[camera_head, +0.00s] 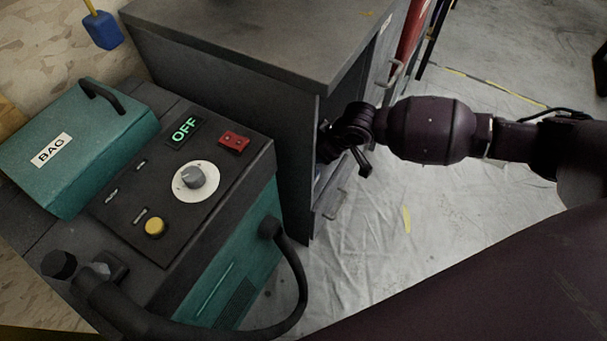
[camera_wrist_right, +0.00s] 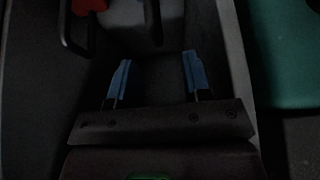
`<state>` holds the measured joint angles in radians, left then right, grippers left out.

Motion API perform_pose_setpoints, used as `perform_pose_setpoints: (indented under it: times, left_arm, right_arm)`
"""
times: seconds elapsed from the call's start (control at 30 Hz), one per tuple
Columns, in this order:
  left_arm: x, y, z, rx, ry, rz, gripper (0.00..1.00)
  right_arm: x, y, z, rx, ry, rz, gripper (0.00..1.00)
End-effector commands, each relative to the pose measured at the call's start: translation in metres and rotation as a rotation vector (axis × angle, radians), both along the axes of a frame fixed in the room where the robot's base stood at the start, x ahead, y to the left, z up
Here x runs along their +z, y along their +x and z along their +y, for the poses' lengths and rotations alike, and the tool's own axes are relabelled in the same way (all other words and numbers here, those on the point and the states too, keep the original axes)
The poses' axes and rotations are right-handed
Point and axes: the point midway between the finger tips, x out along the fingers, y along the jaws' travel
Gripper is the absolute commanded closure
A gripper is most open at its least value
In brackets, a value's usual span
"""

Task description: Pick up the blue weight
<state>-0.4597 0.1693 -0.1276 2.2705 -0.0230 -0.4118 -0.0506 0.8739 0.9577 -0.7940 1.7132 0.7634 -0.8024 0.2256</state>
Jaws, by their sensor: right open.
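I cannot make out a blue weight for certain in either view. My right gripper (camera_head: 332,148) reaches into the open, dark part of the grey cabinet (camera_head: 225,110), and its fingertips are mostly hidden there in the head view. In the right wrist view the gripper (camera_wrist_right: 158,78) is open, its two blue-tipped fingers apart with nothing visible between them. It is inside a dark, box-like space with grey walls. A red thing (camera_wrist_right: 88,5) shows at the top left edge of that view. My left gripper is not in view.
A teal machine (camera_head: 232,262) with a black control panel, an OFF display (camera_head: 184,131) and a curved black hose stands at the left. A teal bag box (camera_head: 80,145) lies on it. Sheeted floor at right is mostly clear.

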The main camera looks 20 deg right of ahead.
Motion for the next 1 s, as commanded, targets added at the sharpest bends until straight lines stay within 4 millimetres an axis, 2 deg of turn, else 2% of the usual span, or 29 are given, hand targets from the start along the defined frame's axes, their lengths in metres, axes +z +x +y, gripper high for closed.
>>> perform_pose_setpoints:
  times: [0.03,0.1,0.27,0.47,0.6,0.97,1.0]
  left_arm:
    - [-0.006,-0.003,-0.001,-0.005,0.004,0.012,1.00]
    - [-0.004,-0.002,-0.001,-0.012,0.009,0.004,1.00]
    - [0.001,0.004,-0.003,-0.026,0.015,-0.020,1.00]
    - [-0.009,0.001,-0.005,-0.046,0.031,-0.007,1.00]
    - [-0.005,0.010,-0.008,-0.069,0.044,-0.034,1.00]
    - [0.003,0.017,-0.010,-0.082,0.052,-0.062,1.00]
    - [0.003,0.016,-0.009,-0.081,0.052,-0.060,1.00]
  right_arm:
    - [-0.015,0.001,0.003,0.000,0.000,0.010,0.55]
    - [-0.023,0.004,0.005,0.000,-0.001,0.011,0.55]
    - [-0.030,0.011,0.009,0.001,-0.001,0.006,0.55]
    - [-0.053,0.024,0.014,0.002,0.000,0.011,0.55]
    - [-0.066,0.032,0.019,0.000,0.001,0.010,0.55]
    - [-0.066,0.038,0.021,0.001,0.000,0.000,0.55]
    - [-0.066,0.038,0.021,0.001,0.000,0.000,0.60]
